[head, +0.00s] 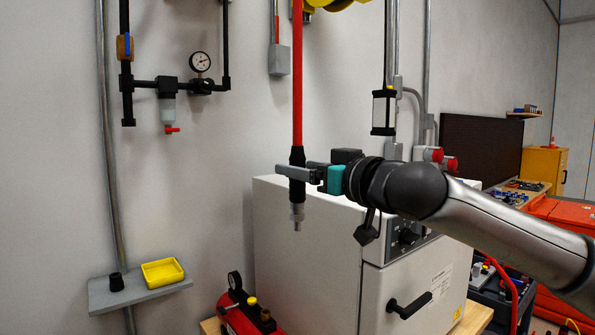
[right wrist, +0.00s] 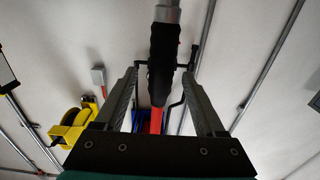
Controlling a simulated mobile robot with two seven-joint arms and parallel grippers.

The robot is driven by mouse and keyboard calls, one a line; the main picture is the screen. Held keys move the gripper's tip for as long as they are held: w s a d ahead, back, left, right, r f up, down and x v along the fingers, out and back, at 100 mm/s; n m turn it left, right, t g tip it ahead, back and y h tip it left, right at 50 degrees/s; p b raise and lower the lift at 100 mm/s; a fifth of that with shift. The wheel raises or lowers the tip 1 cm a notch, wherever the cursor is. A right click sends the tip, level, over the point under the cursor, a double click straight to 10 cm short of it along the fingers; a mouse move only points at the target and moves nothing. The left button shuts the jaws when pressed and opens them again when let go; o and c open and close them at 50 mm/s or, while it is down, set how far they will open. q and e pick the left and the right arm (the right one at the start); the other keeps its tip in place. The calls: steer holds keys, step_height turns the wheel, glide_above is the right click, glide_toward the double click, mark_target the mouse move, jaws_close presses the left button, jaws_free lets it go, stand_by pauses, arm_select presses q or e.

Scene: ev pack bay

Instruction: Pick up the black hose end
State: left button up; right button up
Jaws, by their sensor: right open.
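The black hose end (head: 297,157) hangs upright at the bottom of a red hose (head: 297,80), with a metal tip (head: 297,215) below it. My right gripper (head: 292,174) comes in level from the right at the black part, and a grey finger crosses in front of it. In the right wrist view the black hose end (right wrist: 163,55) stands between the two open fingers of the gripper (right wrist: 160,75), with gaps showing toward both fingers. My left gripper is not in view.
A pale cabinet (head: 310,240) stands below and behind the hose end. A small wall shelf (head: 140,291) with a yellow tray (head: 162,272) is at lower left. A red compressor (head: 245,313) sits low in front of the cabinet.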

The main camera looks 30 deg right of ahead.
steer(key=shift+w+a+p, duration=0.1)
steer(key=shift+w+p, duration=0.4)
steer(key=shift+w, duration=0.35)
jaws_close()
